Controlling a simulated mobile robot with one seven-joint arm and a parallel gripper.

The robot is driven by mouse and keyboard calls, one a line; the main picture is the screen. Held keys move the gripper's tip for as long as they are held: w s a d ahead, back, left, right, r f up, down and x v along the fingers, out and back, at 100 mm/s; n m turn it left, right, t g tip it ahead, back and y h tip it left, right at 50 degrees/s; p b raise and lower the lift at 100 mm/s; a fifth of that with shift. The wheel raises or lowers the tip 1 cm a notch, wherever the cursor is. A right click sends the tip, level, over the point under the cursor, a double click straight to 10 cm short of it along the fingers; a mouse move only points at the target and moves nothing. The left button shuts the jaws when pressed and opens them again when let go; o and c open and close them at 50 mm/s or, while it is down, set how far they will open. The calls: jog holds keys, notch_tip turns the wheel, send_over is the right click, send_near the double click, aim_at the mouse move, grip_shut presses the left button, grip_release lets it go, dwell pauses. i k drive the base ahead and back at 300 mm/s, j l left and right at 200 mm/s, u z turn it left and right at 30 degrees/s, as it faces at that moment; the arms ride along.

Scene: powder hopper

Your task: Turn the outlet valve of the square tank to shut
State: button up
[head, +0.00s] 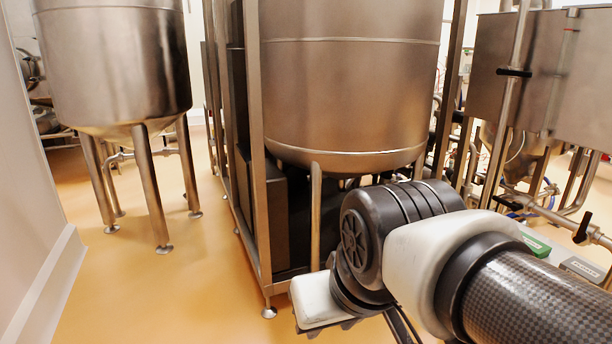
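A square-sided steel tank (590,85) stands at the right edge, partly cut off by the frame. A second box-shaped steel body (490,60) is just left of it; I cannot tell whether they are one tank. A black valve handle (582,228) sits on the low pipework under the square tank at the far right. Another black handle (514,72) lies across an upright pipe, higher up. I cannot tell which is the outlet valve, or whether either is open. My arm crosses the lower right foreground. No gripper fingers show.
A large round vessel (350,95) in a steel frame (258,180) fills the middle. Another round vessel (115,65) on legs stands left. Pipes (545,212) and two small labelled boxes (535,245) (582,270) are at lower right. Floor (190,285) is clear at front left, beside a wall (35,170).

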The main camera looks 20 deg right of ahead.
aim_at(514, 208)
jog(key=i+l+z, duration=0.15)
jog(key=i+z, duration=0.15)
jog(key=z, duration=0.2)
jog(key=i+z, duration=0.3)
jog(key=z, duration=0.2)
jog(key=i+j+z, duration=0.1)
jog(key=i+z, duration=0.2)
jog(key=z, duration=0.2)
jog(key=i+l+z, duration=0.15)
jog(key=i+l, duration=0.15)
jog(key=i+l+z, duration=0.15)
jog(key=i, duration=0.25)
jog(key=i+j, duration=0.2)
jog(key=j, duration=0.2)
jog(key=i+j+u, duration=0.15)
jog(key=i+j, duration=0.1)
jog(key=j, duration=0.1)
